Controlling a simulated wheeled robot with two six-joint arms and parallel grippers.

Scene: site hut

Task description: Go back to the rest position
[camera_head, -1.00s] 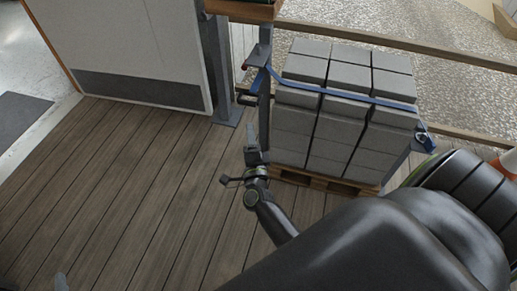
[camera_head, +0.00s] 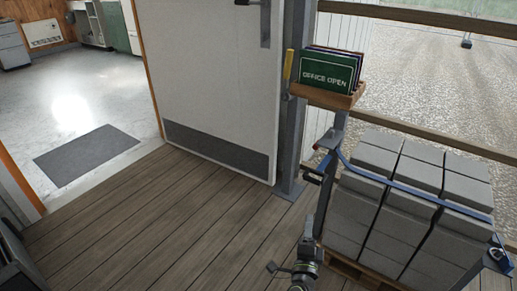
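My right gripper (camera_head: 307,242) shows low in the view, right of the middle, in front of the left side of the stack of grey blocks. It points away from me and looks small and dark. I see nothing held in it, but I cannot tell how far its fingers are apart. My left gripper is not in view.
Strapped grey blocks (camera_head: 402,205) stand on a pallet (camera_head: 352,274) at right. A wooden tray (camera_head: 335,97) with an "OFFICE OPEN" sign (camera_head: 327,72) is at a post (camera_head: 291,130). A white door (camera_head: 213,80) stands open.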

